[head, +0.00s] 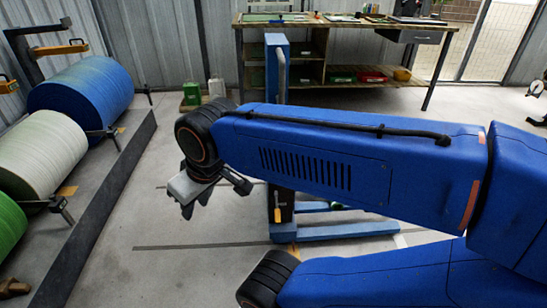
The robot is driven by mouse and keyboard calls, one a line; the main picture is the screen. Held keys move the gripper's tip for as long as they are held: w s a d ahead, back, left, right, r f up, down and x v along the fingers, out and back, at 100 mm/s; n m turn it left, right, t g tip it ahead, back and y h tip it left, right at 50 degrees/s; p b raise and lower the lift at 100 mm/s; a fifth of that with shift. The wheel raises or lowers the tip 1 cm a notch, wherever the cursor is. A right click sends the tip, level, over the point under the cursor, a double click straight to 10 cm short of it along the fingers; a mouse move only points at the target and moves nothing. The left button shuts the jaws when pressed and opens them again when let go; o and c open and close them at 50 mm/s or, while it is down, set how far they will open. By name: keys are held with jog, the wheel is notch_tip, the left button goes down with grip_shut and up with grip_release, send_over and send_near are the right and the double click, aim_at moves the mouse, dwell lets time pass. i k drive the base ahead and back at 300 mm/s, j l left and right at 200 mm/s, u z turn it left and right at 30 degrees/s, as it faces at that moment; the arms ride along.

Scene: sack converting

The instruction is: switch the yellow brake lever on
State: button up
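Yellow-orange lever-like parts show in several places, and I cannot tell which one is the brake lever. A yellow-orange bar with a dark end (60,49) sticks out from a dark post above the blue roll at the upper left. Another yellow-orange piece (8,86) is at the left edge, partly cut off. A small yellow part (277,214) hangs on the blue stand behind my arm. My gripper (195,207) points down in mid-picture, to the right of the rolls and apart from all of these. Its finger gap is not clear.
A blue roll (88,98), a white roll (40,152) and a green roll (8,225) lie along a dark raised kerb (100,205). The blue stand (350,231) is partly hidden by my arm. A workbench (350,28) stands at the back. Grey floor (180,265) is open below my gripper.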

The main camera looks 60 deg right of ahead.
aim_at(277, 211)
jog(key=k+z, duration=0.15)
jog(key=z, duration=1.1)
jog(key=i+j+z, duration=0.1)
jog(key=z, duration=0.55)
